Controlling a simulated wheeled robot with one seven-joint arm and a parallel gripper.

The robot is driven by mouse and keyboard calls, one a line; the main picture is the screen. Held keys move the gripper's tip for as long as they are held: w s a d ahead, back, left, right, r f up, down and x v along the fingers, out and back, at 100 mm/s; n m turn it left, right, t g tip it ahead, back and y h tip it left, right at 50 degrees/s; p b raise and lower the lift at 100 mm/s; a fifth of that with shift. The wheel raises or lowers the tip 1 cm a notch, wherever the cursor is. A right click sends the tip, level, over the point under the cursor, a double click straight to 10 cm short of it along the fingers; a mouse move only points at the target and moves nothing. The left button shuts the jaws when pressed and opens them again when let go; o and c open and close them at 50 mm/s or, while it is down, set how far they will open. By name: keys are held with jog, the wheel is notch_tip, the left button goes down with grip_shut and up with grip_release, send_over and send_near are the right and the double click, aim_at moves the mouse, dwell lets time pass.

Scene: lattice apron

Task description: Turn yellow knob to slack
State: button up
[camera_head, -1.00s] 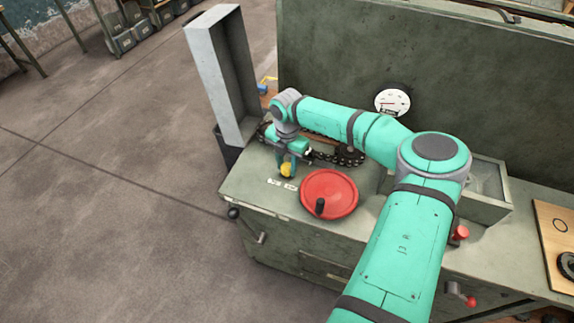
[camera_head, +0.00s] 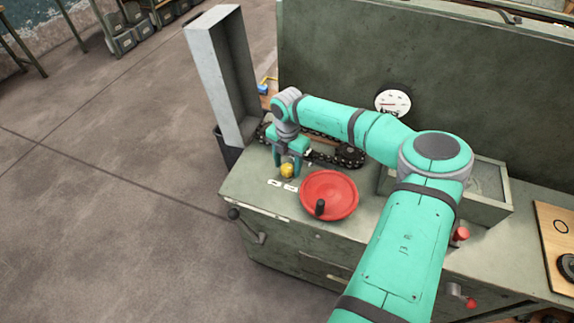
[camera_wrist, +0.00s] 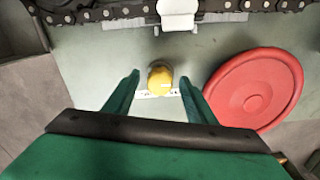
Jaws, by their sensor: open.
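The yellow knob (camera_head: 287,170) sits on the left part of the green machine top, just behind small white labels (camera_head: 283,186). In the wrist view the knob (camera_wrist: 160,78) lies between and slightly beyond the fingertips, with a light mark on its face. My gripper (camera_head: 287,167) points down at the knob, its fingers apart on either side. In the wrist view my gripper (camera_wrist: 159,80) is open, and a gap shows between each finger and the knob. The labels' wording is too small to read.
A red handwheel (camera_head: 329,194) with a black handle stands close to the right of the knob. A chain (camera_head: 340,158) runs behind it. A dial gauge (camera_head: 392,102) is on the upright panel. A tall grey open channel (camera_head: 222,80) stands at the left. Floor at left is clear.

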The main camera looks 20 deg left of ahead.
aim_at(288, 167)
notch_tip(288, 167, up, 10)
jog(key=shift+r, duration=0.25)
dwell(0.6)
